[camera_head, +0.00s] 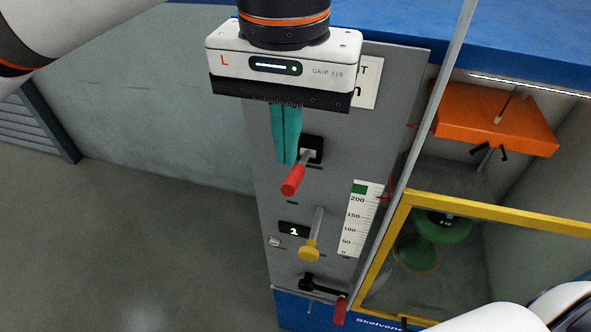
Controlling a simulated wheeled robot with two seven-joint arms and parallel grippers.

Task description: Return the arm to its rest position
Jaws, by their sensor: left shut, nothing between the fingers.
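My left gripper (286,160), marked L, points down in front of the upper part of a grey control panel (240,140). Its teal fingers are together with nothing between them. The fingertips are just left of a red-handled lever (293,180) in a black slot; I cannot tell whether they touch it. The left arm (70,25) comes in from the upper left. A white arm link of mine (490,318) shows at the lower right; my right gripper is out of view.
Below the lever are a small display (294,231), a yellow knob (309,252) and another red handle (340,310). A scale (359,215) sits beside them. To the right is a yellow-framed clear guard (480,211) with an orange block (495,118) above. Floor at left is clear.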

